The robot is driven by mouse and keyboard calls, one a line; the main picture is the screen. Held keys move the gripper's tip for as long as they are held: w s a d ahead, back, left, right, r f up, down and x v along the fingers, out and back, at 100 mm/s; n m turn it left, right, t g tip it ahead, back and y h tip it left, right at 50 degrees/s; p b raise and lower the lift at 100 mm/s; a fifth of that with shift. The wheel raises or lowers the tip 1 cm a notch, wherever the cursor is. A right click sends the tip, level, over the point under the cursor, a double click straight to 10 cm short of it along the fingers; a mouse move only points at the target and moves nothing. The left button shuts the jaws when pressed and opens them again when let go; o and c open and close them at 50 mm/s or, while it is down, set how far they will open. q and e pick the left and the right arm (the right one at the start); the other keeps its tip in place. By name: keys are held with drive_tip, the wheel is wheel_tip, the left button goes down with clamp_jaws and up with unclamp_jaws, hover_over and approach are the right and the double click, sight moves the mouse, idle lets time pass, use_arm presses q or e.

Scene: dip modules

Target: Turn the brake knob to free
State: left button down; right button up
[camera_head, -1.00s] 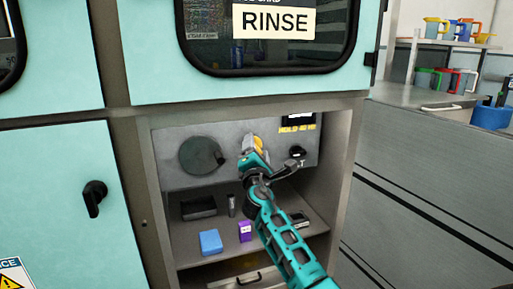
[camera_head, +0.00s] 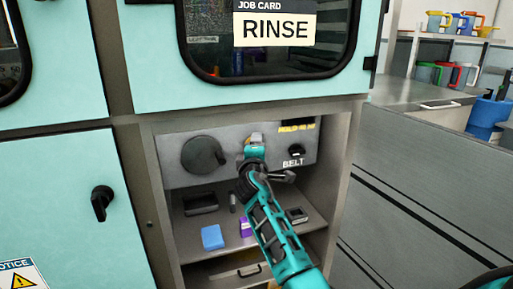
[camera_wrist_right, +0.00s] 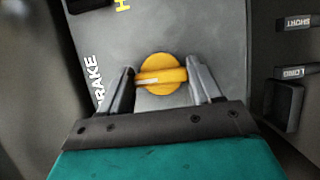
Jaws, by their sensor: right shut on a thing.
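The brake knob (camera_wrist_right: 160,68) is yellow and round with a raised bar grip. In the right wrist view the bar lies nearly level, with a pale pointer mark toward its left end. My right gripper (camera_wrist_right: 163,80) is shut on the brake knob, one finger at each end of the bar. Lettering reading "RAKE" (camera_wrist_right: 92,84) shows left of it, partly hidden by a finger. In the head view my right gripper (camera_head: 254,146) is at the grey panel (camera_head: 233,166) and hides most of the knob. My left gripper is not in view.
A large dark round dial (camera_head: 203,155) is left of the knob, and a black belt switch (camera_head: 297,151) is right. A blue block (camera_head: 212,237) and a purple block (camera_head: 246,227) lie on the shelf below. The recess walls are close on both sides.

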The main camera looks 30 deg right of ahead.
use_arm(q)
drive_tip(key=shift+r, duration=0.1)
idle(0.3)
use_arm(e)
drive_tip(key=o, duration=1.1)
drive_tip(key=shift+c, duration=0.2)
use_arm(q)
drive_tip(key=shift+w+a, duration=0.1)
